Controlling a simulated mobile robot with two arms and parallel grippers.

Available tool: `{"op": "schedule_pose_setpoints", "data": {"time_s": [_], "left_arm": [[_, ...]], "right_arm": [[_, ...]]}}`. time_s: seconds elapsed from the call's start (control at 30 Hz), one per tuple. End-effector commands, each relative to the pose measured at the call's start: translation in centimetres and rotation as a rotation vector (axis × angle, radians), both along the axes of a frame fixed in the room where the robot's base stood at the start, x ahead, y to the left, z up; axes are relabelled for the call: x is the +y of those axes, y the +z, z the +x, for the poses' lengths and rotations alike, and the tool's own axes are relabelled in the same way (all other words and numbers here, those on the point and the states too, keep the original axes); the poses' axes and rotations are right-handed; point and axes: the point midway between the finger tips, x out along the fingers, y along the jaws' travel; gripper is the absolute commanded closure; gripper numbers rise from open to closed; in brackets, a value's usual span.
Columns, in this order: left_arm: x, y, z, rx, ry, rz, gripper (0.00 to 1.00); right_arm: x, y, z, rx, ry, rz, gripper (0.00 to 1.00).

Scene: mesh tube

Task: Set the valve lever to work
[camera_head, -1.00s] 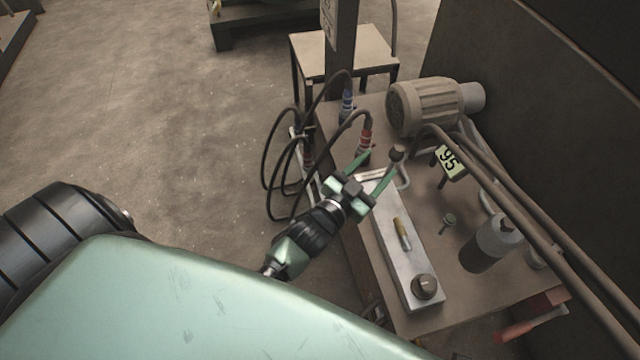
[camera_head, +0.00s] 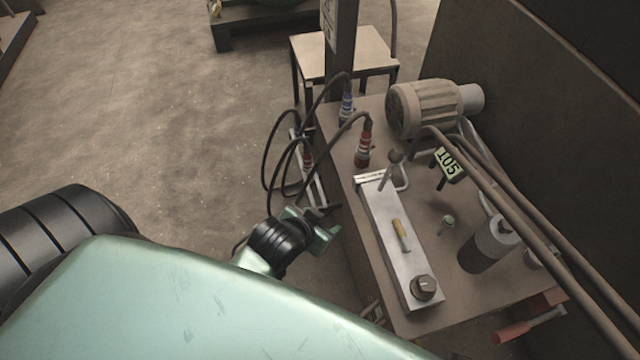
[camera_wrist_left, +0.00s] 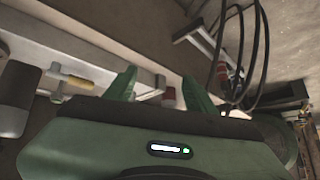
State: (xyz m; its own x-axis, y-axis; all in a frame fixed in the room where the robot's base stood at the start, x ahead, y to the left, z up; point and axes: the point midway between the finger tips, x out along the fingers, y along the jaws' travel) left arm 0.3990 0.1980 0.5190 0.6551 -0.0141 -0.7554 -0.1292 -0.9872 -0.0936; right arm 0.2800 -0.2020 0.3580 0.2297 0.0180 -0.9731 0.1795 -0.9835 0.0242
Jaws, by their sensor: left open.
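A lever with a dark ball knob (camera_head: 395,156) stands at the far end of a silver plate (camera_head: 385,225) on the bench. A short yellow-handled piece (camera_head: 401,235) lies on the plate, with a dark round knob (camera_head: 424,288) at its near end. I cannot tell from a label which one is the valve lever.
Red-banded (camera_head: 363,150) and blue-banded (camera_head: 347,105) hose connectors stand behind the plate, with black hoses looping left. A motor (camera_head: 425,105), a grey cylinder (camera_head: 488,246) and thick pipes crowd the right side. Open floor (camera_head: 150,120) lies to the left.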

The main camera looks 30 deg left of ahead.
Motion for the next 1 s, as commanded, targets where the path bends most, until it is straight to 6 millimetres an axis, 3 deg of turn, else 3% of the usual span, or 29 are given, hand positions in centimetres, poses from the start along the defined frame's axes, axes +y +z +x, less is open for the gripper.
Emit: {"op": "schedule_pose_setpoints", "data": {"time_s": [0.4,0.57,0.6,0.63,0.8,1.0], "left_arm": [[0.1,-0.3,-0.9,0.036,0.001,0.0,0.45],[0.0,0.5,0.1,0.003,-0.046,0.02,0.87],[-0.1,1.1,0.9,-0.026,-0.088,0.043,0.98],[-0.3,1.8,1.7,-0.052,-0.13,0.062,1.0],[-1.9,7.1,6.3,-0.263,-0.485,0.256,1.0],[-3.2,12.2,8.2,-0.465,-0.916,0.549,1.0]], "right_arm": [[0.0,0.1,0.0,0.0,0.0,0.0,0.43],[0.0,0.4,0.2,-0.005,0.0,0.001,0.43],[0.1,0.8,0.3,-0.01,0.0,0.001,0.43],[0.1,1.1,0.5,-0.016,-0.001,0.002,0.43],[0.3,4.2,1.6,-0.056,-0.001,0.009,0.43],[0.4,8.7,2.3,-0.108,-0.002,0.016,0.43]]}}
